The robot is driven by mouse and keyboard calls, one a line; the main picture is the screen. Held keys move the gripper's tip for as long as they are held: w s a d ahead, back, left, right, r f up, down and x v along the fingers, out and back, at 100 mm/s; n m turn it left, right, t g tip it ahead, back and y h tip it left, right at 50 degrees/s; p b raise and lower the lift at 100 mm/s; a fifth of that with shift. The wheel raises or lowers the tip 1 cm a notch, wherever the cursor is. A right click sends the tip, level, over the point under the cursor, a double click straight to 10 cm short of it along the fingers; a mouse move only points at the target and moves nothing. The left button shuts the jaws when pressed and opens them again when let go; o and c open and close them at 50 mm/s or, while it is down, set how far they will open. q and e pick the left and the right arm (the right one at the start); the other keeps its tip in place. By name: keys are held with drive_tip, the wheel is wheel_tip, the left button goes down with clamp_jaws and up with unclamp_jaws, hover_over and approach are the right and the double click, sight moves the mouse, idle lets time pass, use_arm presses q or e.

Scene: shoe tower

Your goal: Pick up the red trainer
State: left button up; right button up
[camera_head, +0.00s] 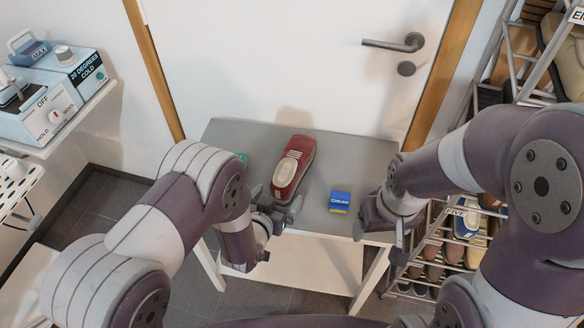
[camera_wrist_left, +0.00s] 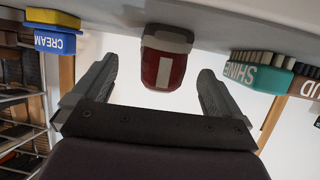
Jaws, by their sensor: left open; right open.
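The red trainer (camera_head: 293,167) lies on the grey table (camera_head: 235,132), its long side running away from me, with a pale top panel. My left gripper (camera_head: 277,212) is at the trainer's near end, its jaws apart. In the left wrist view the trainer's red end with a white stripe (camera_wrist_left: 171,69) shows between and beyond the open fingers (camera_wrist_left: 158,80), with no contact visible. My right gripper (camera_head: 382,230) is open and empty at the table's right front edge, partly hidden by its own wrist.
A blue and yellow cream box (camera_head: 340,201) stands right of the trainer. A shoe rack (camera_head: 470,240) is at the right, a control shelf (camera_head: 60,110) at the left, a door behind.

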sight(293, 163)
use_arm(q)
drive_tip(key=x, duration=0.6)
drive_tip(key=shift+w+a+f, duration=0.1)
drive_tip(key=shift+w+f, duration=0.2)
drive_tip(key=shift+s+r, duration=0.1)
drive_tip(key=c, duration=1.1)
drive_tip(key=shift+c, duration=1)
drive_tip(key=shift+r, duration=0.15)
